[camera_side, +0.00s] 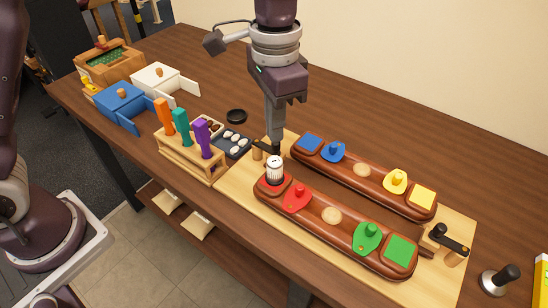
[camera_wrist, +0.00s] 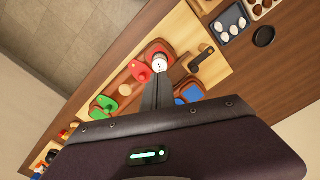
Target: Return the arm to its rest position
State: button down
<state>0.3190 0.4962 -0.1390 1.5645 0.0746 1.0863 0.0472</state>
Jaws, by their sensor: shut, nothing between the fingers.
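My gripper (camera_side: 275,146) points straight down above the left end of the wooden board, close behind a white ribbed cylinder. It is shut and holds nothing. In the wrist view the shut fingers (camera_wrist: 163,80) end near the same white cylinder (camera_wrist: 159,62). The white cylinder (camera_side: 275,170) stands upright on the red square at the left end of the front saddle piece (camera_side: 314,212). I cannot tell whether the fingertips touch the cylinder.
The rear saddle piece (camera_side: 375,176) lies behind with blue and yellow parts. A rack (camera_side: 190,155) with orange, teal and purple handles stands left. Small drawer boxes (camera_side: 122,102) are at the far left. A black-handled clamp (camera_side: 448,240) and a tamper (camera_side: 497,280) are right.

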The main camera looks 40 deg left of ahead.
jog(key=s+a+r+n+t, duration=0.1)
jog(key=s+a+r+t, duration=0.1)
jog(key=s+a+r, duration=0.3)
jog(key=s+a+r+n+t, duration=0.1)
jog(key=s+a+n, duration=0.1)
jog(key=s+a, duration=0.3)
jog(key=s+a+r+n+t, duration=0.2)
jog(key=s+a, duration=0.4)
jog(key=s, duration=0.5)
jog(key=shift+n+t, duration=0.3)
jog(key=shift+n, duration=0.2)
jog(key=shift+w+r, duration=0.1)
jog(key=shift+r, duration=0.05)
